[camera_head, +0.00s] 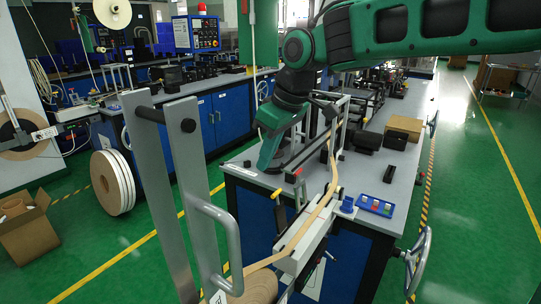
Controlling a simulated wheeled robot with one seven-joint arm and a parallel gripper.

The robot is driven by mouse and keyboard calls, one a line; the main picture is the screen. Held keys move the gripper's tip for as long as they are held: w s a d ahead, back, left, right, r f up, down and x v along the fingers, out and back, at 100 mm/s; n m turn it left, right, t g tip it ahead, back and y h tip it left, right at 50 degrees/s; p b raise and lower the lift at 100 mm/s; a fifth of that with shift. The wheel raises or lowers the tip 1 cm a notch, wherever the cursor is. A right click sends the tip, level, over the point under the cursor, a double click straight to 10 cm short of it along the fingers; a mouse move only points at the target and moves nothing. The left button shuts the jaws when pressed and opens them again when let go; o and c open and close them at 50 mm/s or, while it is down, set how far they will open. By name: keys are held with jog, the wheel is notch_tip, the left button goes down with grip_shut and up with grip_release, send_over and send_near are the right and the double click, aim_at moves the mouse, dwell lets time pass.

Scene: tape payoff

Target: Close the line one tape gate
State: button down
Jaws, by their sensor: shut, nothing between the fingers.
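A tan tape (325,204) runs from a roll (256,288) at the bottom, over a pale guide channel (306,243), and up along the bench to a grey metal frame (344,110). The frame stands upright beside my wrist. I cannot tell for sure which part is the line one tape gate or how it stands. My gripper (266,163) points down over the left part of the bench top, left of the tape. It is shut and empty. Its fingertips are hard to make out, and I cannot tell whether it touches anything.
Two grey posts (186,170) with a D-shaped handle rise in the near left foreground. On the bench (402,175) are a cardboard box (404,127), black blocks (367,139), a blue button tray (375,206) and a red-topped clamp. A handwheel (416,262) is on its right side.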

aim_at(279, 212)
notch_tip(279, 212, down, 6)
jog(key=s+d, duration=0.1)
jog(key=shift+d, duration=0.3)
jog(key=shift+s, duration=0.1)
dwell(0.5)
